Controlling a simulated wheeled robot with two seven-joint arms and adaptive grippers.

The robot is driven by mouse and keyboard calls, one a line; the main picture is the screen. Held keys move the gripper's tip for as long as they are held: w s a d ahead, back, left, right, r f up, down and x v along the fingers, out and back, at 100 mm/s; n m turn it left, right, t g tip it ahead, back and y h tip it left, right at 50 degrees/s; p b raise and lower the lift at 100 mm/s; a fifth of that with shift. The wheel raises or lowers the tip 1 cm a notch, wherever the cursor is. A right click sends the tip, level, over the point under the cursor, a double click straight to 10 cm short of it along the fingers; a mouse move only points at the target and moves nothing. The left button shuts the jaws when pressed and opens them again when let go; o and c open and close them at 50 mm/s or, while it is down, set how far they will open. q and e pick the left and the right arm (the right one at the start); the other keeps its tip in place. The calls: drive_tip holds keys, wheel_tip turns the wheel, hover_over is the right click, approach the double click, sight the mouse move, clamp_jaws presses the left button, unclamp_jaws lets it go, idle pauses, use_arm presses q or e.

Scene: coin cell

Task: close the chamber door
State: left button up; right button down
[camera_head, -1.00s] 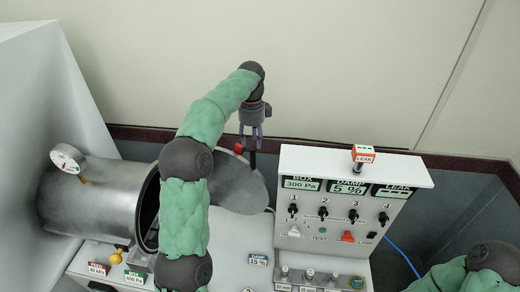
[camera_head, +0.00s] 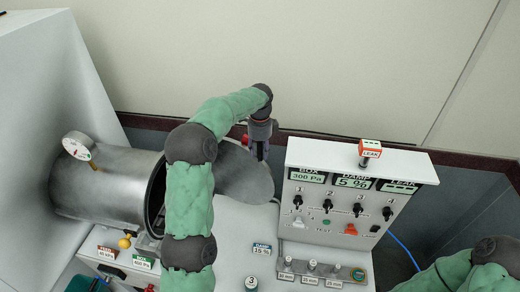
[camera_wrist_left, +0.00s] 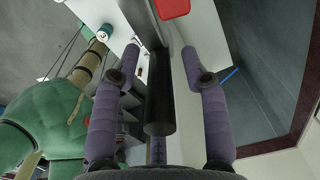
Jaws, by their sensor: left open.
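The chamber (camera_head: 105,185) is a metal cylinder lying on its side at the left, its dark mouth facing right. Its round grey door (camera_head: 243,178) stands swung open to the right of the mouth, partly behind my left forearm. My left gripper (camera_head: 262,152) is above the door's upper right edge, pointing down. In the left wrist view, a black handle bar (camera_wrist_left: 159,100) lies between the open purple fingers (camera_wrist_left: 160,58), with a visible gap to each. A red piece (camera_wrist_left: 173,8) shows beyond the fingertips. My right gripper is out of view.
A white control panel (camera_head: 345,210) with displays and switches stands close to the right of the door. A red-and-white LEAK beacon (camera_head: 370,149) rises from its top. A gauge (camera_head: 76,146) sits on the chamber. The wall is behind; my right arm shows at lower right.

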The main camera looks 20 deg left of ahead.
use_arm(q)
drive_tip(key=shift+f, duration=0.2)
clamp_jaws()
drive_tip(key=shift+s, duration=0.15)
